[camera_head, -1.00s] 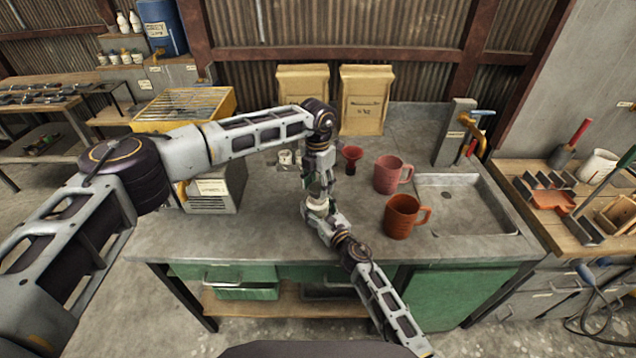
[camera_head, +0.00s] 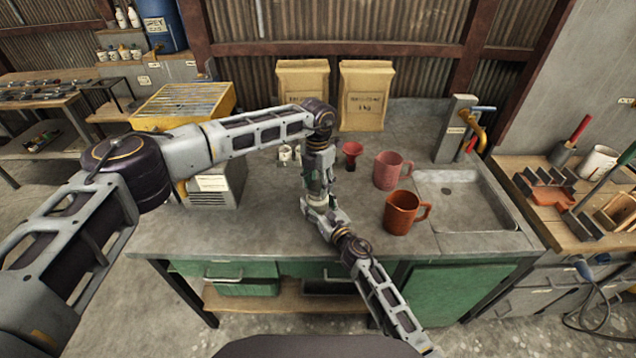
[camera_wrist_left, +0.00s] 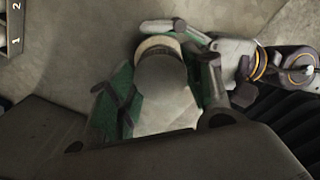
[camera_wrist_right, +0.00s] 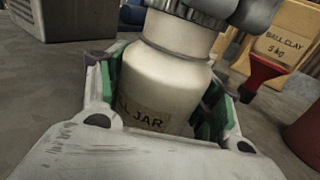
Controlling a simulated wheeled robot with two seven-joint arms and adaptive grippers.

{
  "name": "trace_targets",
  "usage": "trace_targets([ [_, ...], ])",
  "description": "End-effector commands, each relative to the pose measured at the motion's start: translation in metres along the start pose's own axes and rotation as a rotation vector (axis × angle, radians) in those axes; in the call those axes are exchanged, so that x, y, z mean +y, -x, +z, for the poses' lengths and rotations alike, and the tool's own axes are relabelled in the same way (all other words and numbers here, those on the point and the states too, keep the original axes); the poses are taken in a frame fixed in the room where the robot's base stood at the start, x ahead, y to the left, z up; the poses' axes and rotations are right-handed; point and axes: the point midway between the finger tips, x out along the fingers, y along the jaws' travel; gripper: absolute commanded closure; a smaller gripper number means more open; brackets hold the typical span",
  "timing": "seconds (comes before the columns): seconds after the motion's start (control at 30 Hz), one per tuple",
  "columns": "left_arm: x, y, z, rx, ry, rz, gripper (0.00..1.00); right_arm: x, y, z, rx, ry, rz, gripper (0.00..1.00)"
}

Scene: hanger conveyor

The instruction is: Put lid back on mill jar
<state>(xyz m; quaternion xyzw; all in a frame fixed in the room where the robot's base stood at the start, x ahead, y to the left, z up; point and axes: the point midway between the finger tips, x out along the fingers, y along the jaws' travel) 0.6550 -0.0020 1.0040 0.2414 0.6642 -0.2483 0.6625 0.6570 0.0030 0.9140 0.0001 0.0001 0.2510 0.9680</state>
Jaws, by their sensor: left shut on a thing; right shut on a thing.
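The cream mill jar (camera_wrist_right: 158,88) stands upright between the fingers of my right gripper (camera_wrist_right: 165,95), which is shut on its body; part of its label shows. My left gripper (camera_head: 318,188) comes down from above, directly over the jar. In the left wrist view it is shut around the grey round lid (camera_wrist_left: 165,80). A cream ring, apparently the jar's top (camera_wrist_left: 158,43), shows just behind the lid. In the right wrist view a dark ridged edge sits at the jar's neck, partly hidden by the left fingers. I cannot tell whether the lid is fully seated.
A red funnel-shaped cup (camera_head: 351,155), a pink mug (camera_head: 390,172) and an orange mug (camera_head: 403,212) stand right of my grippers. A sink (camera_head: 470,200) lies farther right. Two clay bags (camera_head: 365,95) stand behind. The bench front left is clear.

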Motion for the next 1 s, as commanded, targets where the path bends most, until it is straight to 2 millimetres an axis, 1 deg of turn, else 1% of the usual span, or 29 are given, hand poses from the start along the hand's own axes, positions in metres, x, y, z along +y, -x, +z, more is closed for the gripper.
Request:
trace_targets([
  [0.93,0.0,-0.012,0.0,0.001,0.0,0.0,0.74,0.0,0.0,-0.001,0.001,0.0,0.0,0.78],
  [0.97,0.0,-0.011,0.0,0.0,0.0,0.0,0.74,0.0,0.0,-0.001,0.001,0.0,0.0,1.0],
  [1.0,0.0,-0.011,0.0,0.0,-0.001,0.0,0.74,0.0,0.0,-0.001,0.001,0.0,0.0,1.0],
])
